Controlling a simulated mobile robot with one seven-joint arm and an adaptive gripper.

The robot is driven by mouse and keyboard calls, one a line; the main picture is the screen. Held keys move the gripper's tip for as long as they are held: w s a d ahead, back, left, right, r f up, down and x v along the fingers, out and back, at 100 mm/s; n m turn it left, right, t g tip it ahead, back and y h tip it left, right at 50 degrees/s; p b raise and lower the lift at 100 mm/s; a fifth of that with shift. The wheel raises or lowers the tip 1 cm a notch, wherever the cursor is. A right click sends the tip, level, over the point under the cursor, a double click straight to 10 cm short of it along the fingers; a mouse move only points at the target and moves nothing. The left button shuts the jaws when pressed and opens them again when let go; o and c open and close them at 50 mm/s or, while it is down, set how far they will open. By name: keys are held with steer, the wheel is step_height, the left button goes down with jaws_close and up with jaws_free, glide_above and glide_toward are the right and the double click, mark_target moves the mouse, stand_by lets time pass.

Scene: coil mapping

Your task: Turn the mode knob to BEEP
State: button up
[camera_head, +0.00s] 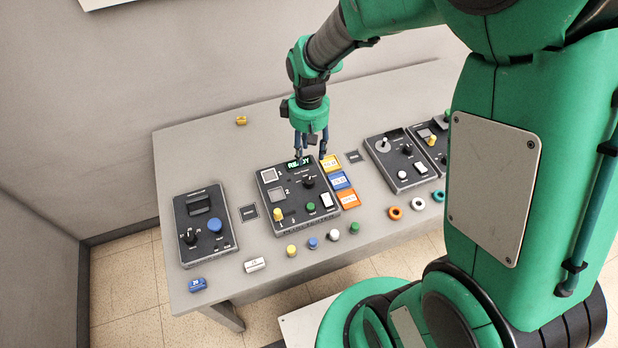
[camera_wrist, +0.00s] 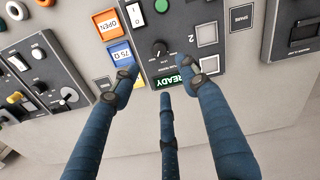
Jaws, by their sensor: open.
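The mode knob is most likely the round black knob (camera_head: 309,182) on the middle dark panel (camera_head: 264,205); it also shows in the wrist view (camera_wrist: 160,49). Its printed labels are too small to read, so I cannot tell which mode it points to. A green "READY" display (camera_head: 299,163) is on the same panel, beyond the knob in the head view. My gripper (camera_head: 311,154) is open and empty, fingers pointing down above the panel's far edge. In the wrist view its fingertips (camera_wrist: 161,81) are spread around the lit display, short of the knob and apart from it.
Yellow, blue and orange tags (camera_head: 342,181) lie right of the panel. A left panel (camera_head: 205,226) has a blue button; other panels (camera_head: 401,160) stand right. Several small caps and rings lie along the front edge. The table's back left (camera_head: 195,140) is mostly clear.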

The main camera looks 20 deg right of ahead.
mark_target(309, 180)
stand_by(0.3)
step_height(309, 180, down, 14)
steer(key=b, duration=0.3)
steer(key=shift+r, duration=0.1)
stand_by(0.4)
steer(key=shift+c, duration=0.2)
